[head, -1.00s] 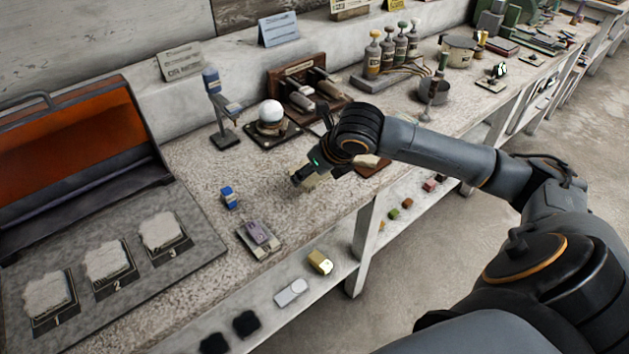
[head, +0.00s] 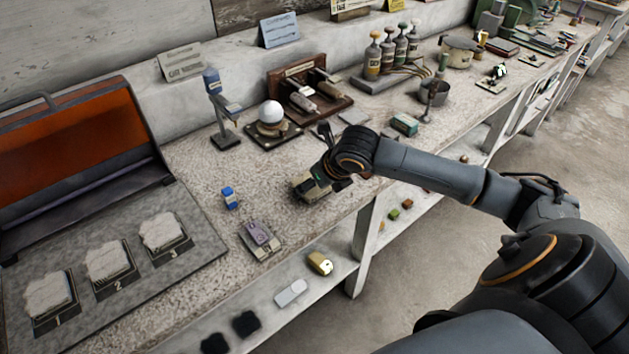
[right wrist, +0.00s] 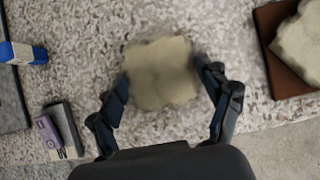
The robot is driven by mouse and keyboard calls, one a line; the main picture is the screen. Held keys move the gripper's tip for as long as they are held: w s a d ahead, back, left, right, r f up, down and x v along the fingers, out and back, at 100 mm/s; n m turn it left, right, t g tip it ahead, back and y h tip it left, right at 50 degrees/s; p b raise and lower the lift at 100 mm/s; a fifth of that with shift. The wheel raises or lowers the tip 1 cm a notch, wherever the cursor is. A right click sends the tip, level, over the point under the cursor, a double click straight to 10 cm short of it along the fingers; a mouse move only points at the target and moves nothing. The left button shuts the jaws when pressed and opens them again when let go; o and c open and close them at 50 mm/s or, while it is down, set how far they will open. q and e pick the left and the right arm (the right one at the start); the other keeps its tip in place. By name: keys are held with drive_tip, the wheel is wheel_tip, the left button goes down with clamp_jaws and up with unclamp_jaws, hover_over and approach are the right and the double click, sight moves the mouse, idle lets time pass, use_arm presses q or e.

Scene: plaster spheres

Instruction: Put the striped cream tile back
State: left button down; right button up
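A cream tile (right wrist: 160,72) with uneven edges lies between the two fingers of my right gripper (right wrist: 162,66) in the right wrist view. Both fingertips meet its opposite edges, and the gripper looks shut on it. The tile is blurred and I cannot make out stripes. In the head view my right gripper (head: 312,187) is low over the front of the bench, and its fingers partly hide the tile. A second cream tile (right wrist: 302,45) lies on a brown tray (right wrist: 283,78) at the right of the wrist view. My left gripper is out of view.
Several whitish slabs, including slab 3 (head: 162,231), sit on numbered pads by an orange-lined case (head: 65,150). A white ball (head: 271,111) rests on a stand behind.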

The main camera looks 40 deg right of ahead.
idle(0.3)
drive_tip(key=shift+r, duration=0.2)
drive_tip(key=v, duration=1.2)
